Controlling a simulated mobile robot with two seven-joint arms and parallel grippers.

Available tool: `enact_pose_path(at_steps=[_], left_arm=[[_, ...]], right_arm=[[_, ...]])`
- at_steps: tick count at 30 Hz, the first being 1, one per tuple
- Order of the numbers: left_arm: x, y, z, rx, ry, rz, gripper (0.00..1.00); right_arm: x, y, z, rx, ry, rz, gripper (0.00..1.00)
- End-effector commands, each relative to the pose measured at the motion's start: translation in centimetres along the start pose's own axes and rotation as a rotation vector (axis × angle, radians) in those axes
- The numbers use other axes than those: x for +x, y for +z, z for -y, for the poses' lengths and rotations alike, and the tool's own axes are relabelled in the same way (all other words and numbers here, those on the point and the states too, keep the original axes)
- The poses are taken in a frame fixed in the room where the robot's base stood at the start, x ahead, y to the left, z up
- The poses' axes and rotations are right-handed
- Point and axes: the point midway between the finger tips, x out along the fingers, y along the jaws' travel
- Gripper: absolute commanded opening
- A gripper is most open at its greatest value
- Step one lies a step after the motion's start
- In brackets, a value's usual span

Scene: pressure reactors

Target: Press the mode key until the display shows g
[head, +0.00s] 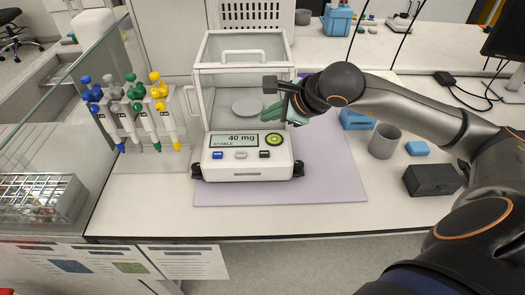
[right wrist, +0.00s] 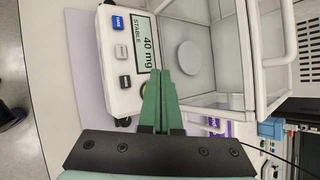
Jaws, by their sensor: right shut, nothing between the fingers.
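The balance (head: 247,171) stands on a lilac mat, with a glass draft shield and a round pan (head: 247,107) that looks empty. Its display (head: 240,140) reads "40 mg" and "STABLE"; it also shows in the right wrist view (right wrist: 146,43). My right gripper (head: 268,114) has green fingers, shut and empty, above the front right of the balance. In the right wrist view its fingertips (right wrist: 160,72) appear over the panel near the display. My left gripper is out of view.
A pipette rack (head: 145,150) stands left of the balance. The lilac mat (head: 320,190) is clear in front of the balance.

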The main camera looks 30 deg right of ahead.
Motion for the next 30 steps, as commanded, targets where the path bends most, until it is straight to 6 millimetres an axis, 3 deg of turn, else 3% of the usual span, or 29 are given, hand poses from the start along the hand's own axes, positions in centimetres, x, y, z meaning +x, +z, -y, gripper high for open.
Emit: enact_pose_path(at_steps=[14, 25, 30], left_arm=[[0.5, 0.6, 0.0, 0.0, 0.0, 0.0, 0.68], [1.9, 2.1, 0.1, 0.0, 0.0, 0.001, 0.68], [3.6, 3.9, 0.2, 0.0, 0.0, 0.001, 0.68]], right_arm=[[1.0, -0.7, -0.8, 0.002, 0.003, 0.002, 0.0], [4.5, -3.3, -3.5, 0.003, 0.006, 0.001, 0.0], [6.0, -4.2, -4.4, 0.002, 0.002, 0.004, 0.0]])
